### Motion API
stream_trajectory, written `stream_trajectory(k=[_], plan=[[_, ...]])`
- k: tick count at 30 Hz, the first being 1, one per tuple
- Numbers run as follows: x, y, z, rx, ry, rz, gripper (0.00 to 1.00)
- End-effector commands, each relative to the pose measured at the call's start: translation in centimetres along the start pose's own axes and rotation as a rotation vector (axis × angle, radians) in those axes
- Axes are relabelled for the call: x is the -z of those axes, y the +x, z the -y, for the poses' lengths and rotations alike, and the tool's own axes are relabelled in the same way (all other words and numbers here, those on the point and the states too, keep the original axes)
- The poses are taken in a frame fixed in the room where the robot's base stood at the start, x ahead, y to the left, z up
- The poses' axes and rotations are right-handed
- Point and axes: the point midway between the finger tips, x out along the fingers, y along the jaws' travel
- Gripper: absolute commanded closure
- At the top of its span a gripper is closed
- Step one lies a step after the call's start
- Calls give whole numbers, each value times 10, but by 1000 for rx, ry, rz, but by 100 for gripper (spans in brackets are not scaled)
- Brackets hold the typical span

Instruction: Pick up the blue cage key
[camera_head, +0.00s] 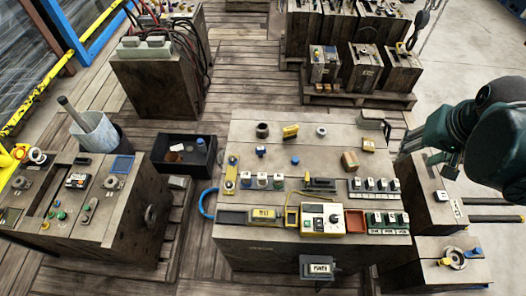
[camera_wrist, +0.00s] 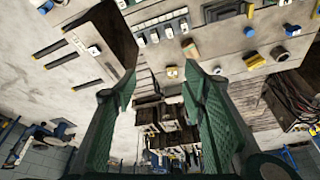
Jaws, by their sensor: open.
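I cannot tell which blue item is the cage key. On the middle bench (camera_head: 225,140), a small blue piece (camera_head: 295,160) lies near the centre; it also shows in the wrist view (camera_wrist: 249,31). A blue-topped piece (camera_head: 261,150) stands to its left, also in the wrist view (camera_wrist: 291,30). Another blue item (camera_head: 472,252) lies on the low right block. My gripper (camera_wrist: 160,88) is open with nothing between its green fingers. In the head view it hangs at the right, beyond the bench's right edge and apart from these pieces.
A dark bin (camera_head: 165,165) holds a blue-topped item (camera_head: 200,143). A control box (camera_head: 322,218) and switch rows (camera_head: 375,186) line the bench front.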

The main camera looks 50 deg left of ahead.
Motion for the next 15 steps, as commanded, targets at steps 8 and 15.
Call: stream_trajectory(k=[8, 15], plan=[[24, 30, 62, 29, -84, 55, 57], [37, 58, 118, 50, -155, 102, 57]])
